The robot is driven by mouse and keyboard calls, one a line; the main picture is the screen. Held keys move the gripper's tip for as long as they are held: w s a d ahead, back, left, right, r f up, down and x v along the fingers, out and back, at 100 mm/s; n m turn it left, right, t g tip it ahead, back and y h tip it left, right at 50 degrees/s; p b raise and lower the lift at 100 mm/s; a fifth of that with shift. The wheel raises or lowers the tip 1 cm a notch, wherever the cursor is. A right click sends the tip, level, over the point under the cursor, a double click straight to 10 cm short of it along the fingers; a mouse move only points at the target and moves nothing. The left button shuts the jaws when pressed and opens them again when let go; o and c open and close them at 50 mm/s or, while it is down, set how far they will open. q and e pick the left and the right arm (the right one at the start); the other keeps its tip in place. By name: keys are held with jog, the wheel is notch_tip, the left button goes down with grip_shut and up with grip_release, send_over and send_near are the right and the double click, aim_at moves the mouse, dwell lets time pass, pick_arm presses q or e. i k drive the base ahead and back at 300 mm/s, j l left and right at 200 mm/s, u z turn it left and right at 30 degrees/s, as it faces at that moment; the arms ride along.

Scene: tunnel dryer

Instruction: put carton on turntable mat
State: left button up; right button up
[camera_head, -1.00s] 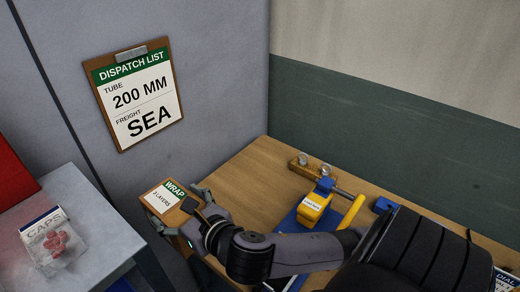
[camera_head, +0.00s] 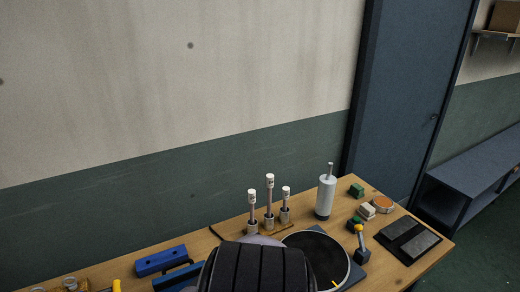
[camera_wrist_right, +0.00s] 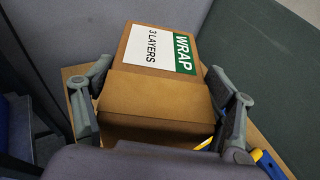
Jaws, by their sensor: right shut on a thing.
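The carton (camera_wrist_right: 150,92) is a brown box with a white and green label reading "WRAP 3 LAYERS". It shows in the right wrist view, between the two fingers of my right gripper (camera_wrist_right: 163,112), which is shut on it. The carton is not in the head view now. The turntable mat (camera_head: 312,258) is a dark round disc with a pale rim and a yellow mark, on the wooden bench in the head view. My dark arm link covers its left part. My left gripper is not in view.
White-capped posts (camera_head: 269,205) on a wooden stand are behind the mat. A white bottle (camera_head: 325,195) stands behind it. Right of it are a yellow-topped tool (camera_head: 360,240), small blocks (camera_head: 357,190) and a dark tray with grey slabs (camera_head: 388,238). Blue pieces (camera_head: 160,260) lie to the left.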

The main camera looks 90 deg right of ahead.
aim_at(312, 257)
jog(key=j+z, duration=0.1)
jog(key=z, duration=0.75)
jog(key=k+j+z, duration=0.1)
jog(key=z, duration=0.7)
jog(key=k+z, duration=0.1)
jog(key=z, duration=0.3)
